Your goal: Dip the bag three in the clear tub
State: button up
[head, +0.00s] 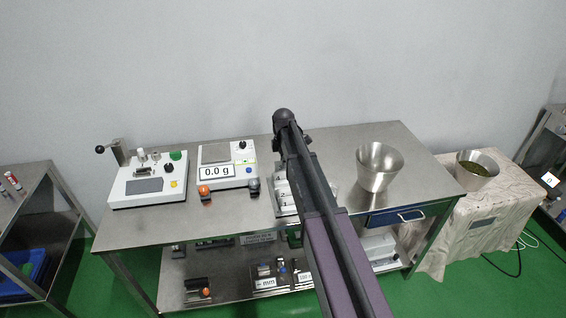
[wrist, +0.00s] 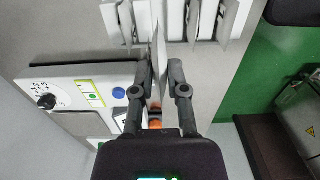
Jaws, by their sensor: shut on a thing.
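In the wrist view my gripper (wrist: 157,80) is shut on a thin, pale, flat bag (wrist: 159,48), seen edge-on between the fingertips. Its far end reaches toward a white slotted rack (wrist: 142,18) holding several upright thin pieces; I cannot tell if it is clear of the slots. No number can be read on the held bag. In the head view the rack (head: 284,195) is partly hidden behind my arm, with a "2" label showing. My gripper is hidden there too. I cannot make out a clear tub in either view.
A scale (head: 228,165) reading 0.0 g and a white lever machine (head: 147,187) stand left on the steel table (head: 330,146). A metal bowl (head: 379,168) stands at its right. Another bowl (head: 476,170) with green contents sits on a cloth-covered stand.

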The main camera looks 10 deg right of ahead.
jog(key=s+d+r+p, duration=0.1)
jog(key=s+d, duration=0.1)
jog(key=d, duration=0.6)
jog(key=s+d+r+n+p, duration=0.1)
jog(key=s+d, duration=0.2)
jog(key=d, duration=0.5)
jog(key=shift+s, duration=0.2)
jog(key=shift+f, duration=0.15)
jog(key=shift+f+b, duration=5.4)
jog(key=shift+b, duration=0.2)
dwell(0.4)
